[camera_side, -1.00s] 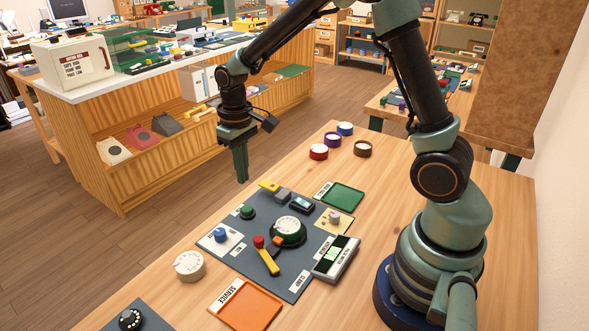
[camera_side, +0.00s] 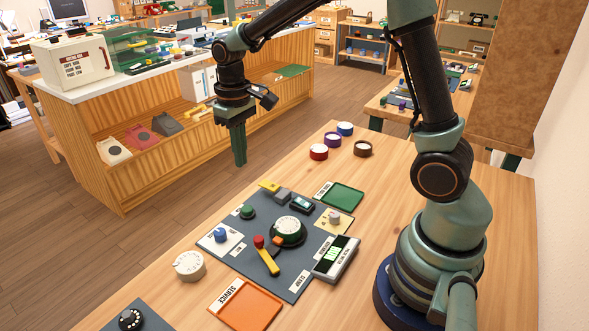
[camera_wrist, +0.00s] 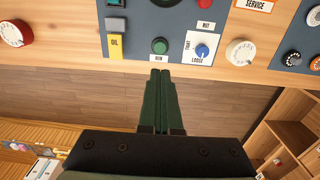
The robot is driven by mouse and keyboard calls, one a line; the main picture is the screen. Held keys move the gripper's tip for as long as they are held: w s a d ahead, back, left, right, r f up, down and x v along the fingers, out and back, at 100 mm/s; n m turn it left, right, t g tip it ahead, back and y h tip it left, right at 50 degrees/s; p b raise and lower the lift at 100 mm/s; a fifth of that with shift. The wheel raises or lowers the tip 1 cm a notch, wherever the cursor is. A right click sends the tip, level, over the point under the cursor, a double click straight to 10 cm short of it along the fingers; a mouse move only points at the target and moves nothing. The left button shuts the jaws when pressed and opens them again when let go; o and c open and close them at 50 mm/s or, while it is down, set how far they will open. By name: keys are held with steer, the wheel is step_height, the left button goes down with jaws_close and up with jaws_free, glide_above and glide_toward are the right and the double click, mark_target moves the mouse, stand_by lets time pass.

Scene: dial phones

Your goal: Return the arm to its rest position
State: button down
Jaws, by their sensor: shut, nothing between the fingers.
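My gripper (camera_side: 240,148) hangs in the side view above and beyond the far edge of the wooden work table, with its green fingers pointing down. The fingers are together and hold nothing. In the wrist view my gripper (camera_wrist: 160,78) shows its two fingers side by side, with the floor behind them. The grey mat (camera_side: 290,283) with the dial phone (camera_side: 288,231) lies on the table below and to the right of my gripper, apart from it. The clamp with a yellow handle (camera_side: 270,264) lies on the mat.
An orange tray (camera_side: 246,307) and a green tray (camera_side: 341,196) flank the mat. A loose white dial (camera_side: 189,266) lies to the left. Several coloured round pots, one red (camera_side: 319,152), stand at the far side. A wooden counter (camera_side: 180,120) stands behind, across the floor.

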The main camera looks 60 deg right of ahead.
steer(key=s+r+t, duration=0.5)
steer(key=s+r, duration=0.4)
steer(key=s, duration=0.4)
steer(key=shift+s+r+t, duration=0.25)
steer(key=shift+r+t, duration=0.05)
